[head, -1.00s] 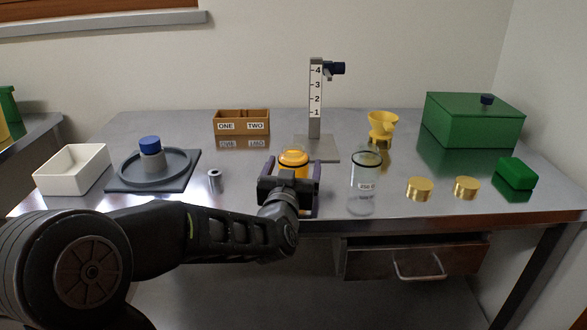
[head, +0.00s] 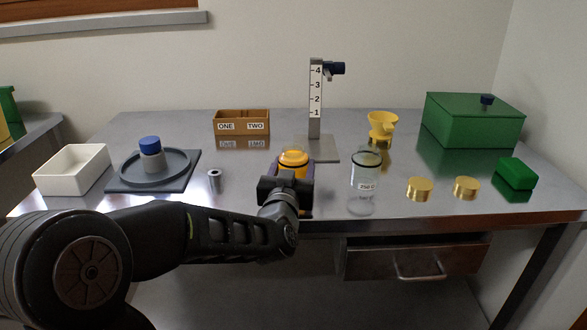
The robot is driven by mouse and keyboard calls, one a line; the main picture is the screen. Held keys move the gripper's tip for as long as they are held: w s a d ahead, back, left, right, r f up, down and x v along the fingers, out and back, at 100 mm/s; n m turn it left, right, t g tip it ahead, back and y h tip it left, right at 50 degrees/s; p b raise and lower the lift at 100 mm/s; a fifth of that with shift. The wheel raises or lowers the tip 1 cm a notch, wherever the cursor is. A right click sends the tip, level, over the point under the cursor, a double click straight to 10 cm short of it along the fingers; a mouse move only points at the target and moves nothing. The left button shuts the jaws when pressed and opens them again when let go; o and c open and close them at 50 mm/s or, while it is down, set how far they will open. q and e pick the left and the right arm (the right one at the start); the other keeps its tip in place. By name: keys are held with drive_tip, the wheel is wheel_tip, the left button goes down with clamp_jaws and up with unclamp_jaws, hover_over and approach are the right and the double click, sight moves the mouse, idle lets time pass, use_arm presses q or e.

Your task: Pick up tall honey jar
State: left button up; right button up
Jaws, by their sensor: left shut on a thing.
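A jar with yellow-orange contents (head: 294,158) stands upright near the front middle of the steel table. I take it for the tall honey jar. My left gripper (head: 291,172) comes at it from the front and is shut on it, with a finger on each side. The gripper body hides the jar's lower part, so I cannot tell whether its base touches the table. My right gripper is not in view.
A clear empty glass (head: 364,185) stands close on the right, with brass discs (head: 420,187) beyond it. A small metal cylinder (head: 214,180) is on the left. The scaled stand (head: 316,110) is behind. A green box (head: 474,122) is at back right.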

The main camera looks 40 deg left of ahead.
use_arm(q)
clamp_jaws()
drive_tip(key=shift+r, duration=0.15)
